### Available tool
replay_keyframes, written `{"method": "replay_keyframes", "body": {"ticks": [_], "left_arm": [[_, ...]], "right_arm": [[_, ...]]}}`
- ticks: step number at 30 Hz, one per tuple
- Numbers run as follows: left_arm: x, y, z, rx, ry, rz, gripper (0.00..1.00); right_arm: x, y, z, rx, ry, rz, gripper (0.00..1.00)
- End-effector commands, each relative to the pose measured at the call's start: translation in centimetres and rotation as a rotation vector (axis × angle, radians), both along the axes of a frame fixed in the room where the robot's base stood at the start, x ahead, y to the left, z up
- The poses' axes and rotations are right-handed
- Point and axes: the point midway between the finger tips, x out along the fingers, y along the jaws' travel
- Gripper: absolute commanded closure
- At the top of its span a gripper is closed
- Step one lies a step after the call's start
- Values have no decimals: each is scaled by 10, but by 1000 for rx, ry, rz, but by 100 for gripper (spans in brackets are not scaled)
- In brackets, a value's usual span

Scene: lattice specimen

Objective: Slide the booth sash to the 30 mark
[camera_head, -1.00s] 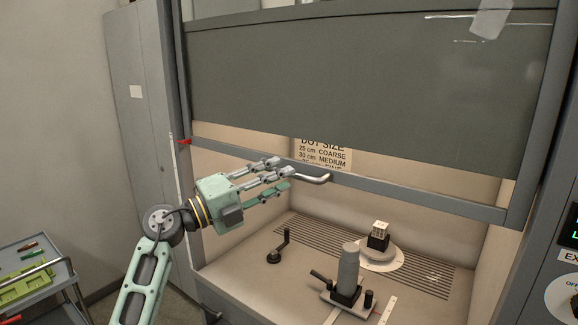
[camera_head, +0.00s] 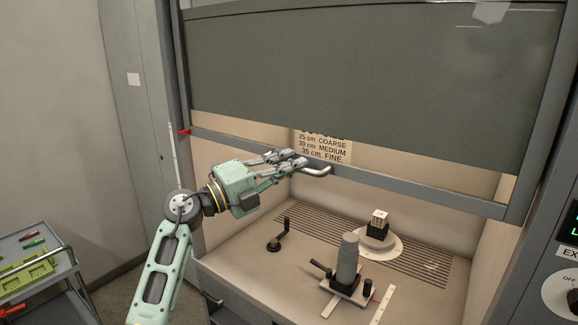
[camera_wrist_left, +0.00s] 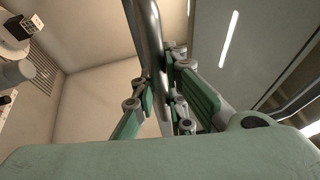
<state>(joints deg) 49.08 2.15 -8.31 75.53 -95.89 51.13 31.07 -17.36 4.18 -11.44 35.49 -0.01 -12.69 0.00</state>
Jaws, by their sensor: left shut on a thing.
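The booth sash is a large dark grey panel (camera_head: 350,75) with a lighter bottom rail (camera_head: 420,192) across the booth's front opening. A curved metal handle (camera_head: 318,171) juts from the rail. My left gripper (camera_head: 292,160) comes from the left and is shut on this handle. In the left wrist view the handle bar (camera_wrist_left: 150,50) runs between the green-padded fingers (camera_wrist_left: 162,105). A red pointer (camera_head: 184,132) sits at the rail's left end, beside a thin pale strip (camera_head: 172,153) on the post. Its markings are too small to read. My right gripper is out of view.
Inside the booth are a sign (camera_head: 322,146) listing dot sizes, a crank (camera_head: 279,240), a grey cylinder on a stand (camera_head: 347,257) and a small cube on a round base (camera_head: 379,222). A cart (camera_head: 32,240) stands lower left. A control panel (camera_head: 562,290) is at the right.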

Motion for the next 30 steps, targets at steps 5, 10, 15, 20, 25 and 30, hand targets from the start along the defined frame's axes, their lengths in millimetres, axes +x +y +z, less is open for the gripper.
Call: {"method": "replay_keyframes", "body": {"ticks": [5, 10, 15, 20, 25, 30], "left_arm": [[0, 0, -1, 4, 0, 0, 100], [0, 0, -1, 4, -1, 0, 100], [0, 0, -8, 6, -1, 0, 100], [0, 0, -33, 9, 2, 0, 100], [0, 0, -79, 12, 2, 1, 100], [0, 0, -128, 11, 1, 0, 100]], "right_arm": [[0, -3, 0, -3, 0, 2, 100], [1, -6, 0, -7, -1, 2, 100], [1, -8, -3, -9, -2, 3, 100], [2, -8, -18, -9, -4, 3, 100], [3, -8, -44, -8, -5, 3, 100], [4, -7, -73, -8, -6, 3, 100]]}}
